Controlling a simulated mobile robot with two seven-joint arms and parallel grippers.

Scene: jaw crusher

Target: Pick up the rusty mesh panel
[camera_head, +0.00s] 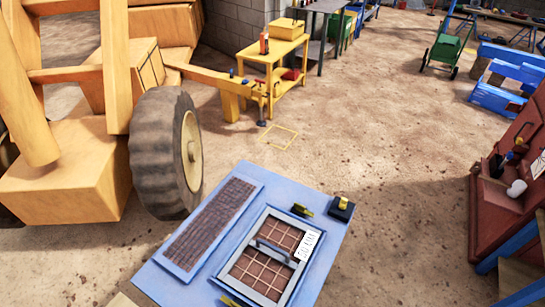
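A blue work table (330,262) stands in front of me at the bottom middle. A long rusty-brown mesh panel (212,222) lies in a blue frame along its left side. To its right, a grey-blue frame (262,283) with a dark handle (273,251) and a white label (307,245) lies over rusty-brown grid sections (258,272). I cannot tell for sure which of these two is the task's panel. Neither of my grippers shows in the head view.
A yellow-and-black piece (302,210) and a black block with a yellow top (341,209) sit at the table's far edge. A yellow wheeled machine with a large tyre (158,150) stands close on the left. A red cabinet (490,222) stands right; floor between is clear.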

